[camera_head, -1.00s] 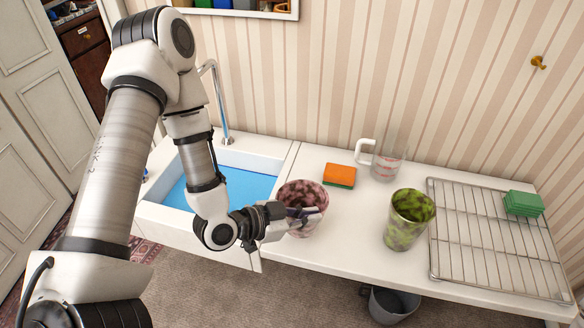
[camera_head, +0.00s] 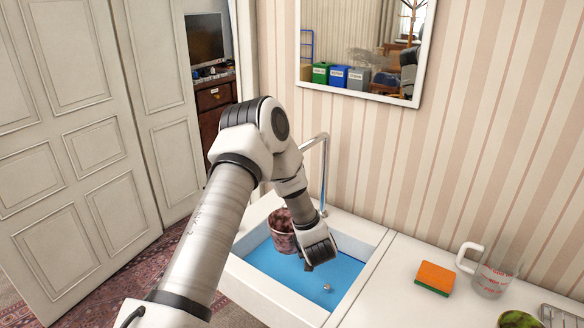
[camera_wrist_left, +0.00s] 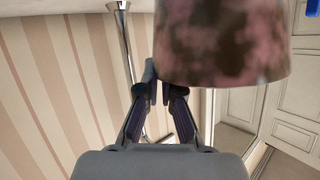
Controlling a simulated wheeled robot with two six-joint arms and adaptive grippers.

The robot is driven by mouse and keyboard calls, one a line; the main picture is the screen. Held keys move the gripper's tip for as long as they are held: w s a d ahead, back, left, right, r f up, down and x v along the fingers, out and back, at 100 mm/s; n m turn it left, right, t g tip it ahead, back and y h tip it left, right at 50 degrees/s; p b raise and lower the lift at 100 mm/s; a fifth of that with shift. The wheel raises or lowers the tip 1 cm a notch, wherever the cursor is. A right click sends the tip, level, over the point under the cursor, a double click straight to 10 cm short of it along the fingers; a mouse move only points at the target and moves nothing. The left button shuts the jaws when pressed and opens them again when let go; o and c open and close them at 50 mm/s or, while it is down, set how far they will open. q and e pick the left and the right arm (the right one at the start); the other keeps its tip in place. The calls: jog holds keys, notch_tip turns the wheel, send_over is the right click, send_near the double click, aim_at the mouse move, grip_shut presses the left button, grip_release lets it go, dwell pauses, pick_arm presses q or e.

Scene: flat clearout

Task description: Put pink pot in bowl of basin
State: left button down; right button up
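The pink pot (camera_head: 282,232), mottled pink and dark, is over the back left part of the basin (camera_head: 345,268), which has white walls and a blue inside. Its height above the basin floor is hard to tell. In the left wrist view the pot (camera_wrist_left: 225,45) fills the top right, with its edge at the fingertips. My left gripper (camera_wrist_left: 156,88) is shut on the pot's wall near that edge. In the head view my wrist hides most of the gripper and part of the pot. My right gripper is not in view.
A tall tap (camera_head: 323,170) rises behind the basin, close to the pot and my arm. On the counter to the right are an orange and green sponge (camera_head: 435,277), a glass measuring jug (camera_head: 492,277) and a green pot (camera_head: 518,320). The basin's front right is clear.

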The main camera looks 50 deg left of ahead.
aim_at(287, 230)
pick_arm(q)
jog(key=a+n+g+b, duration=0.1)
jog(key=a, duration=0.1)
jog(key=s+a+f+n+g+y+b, duration=0.1)
jog(key=a+n+g, duration=0.1)
jog(key=a, duration=0.1)
jog(key=a+f+n+g+y+b, duration=0.1)
jog(key=a+g, duration=0.1)
jog(key=shift+s+a+n+b, duration=0.2)
jog(key=shift+s+n+b, duration=0.1)
jog(key=shift+n+b, duration=0.1)
jog(key=shift+a+f, duration=0.15)
notch_tip(287, 230, down, 10)
jog(key=shift+s, duration=0.1)
jog(key=c, duration=1.3)
grip_release()
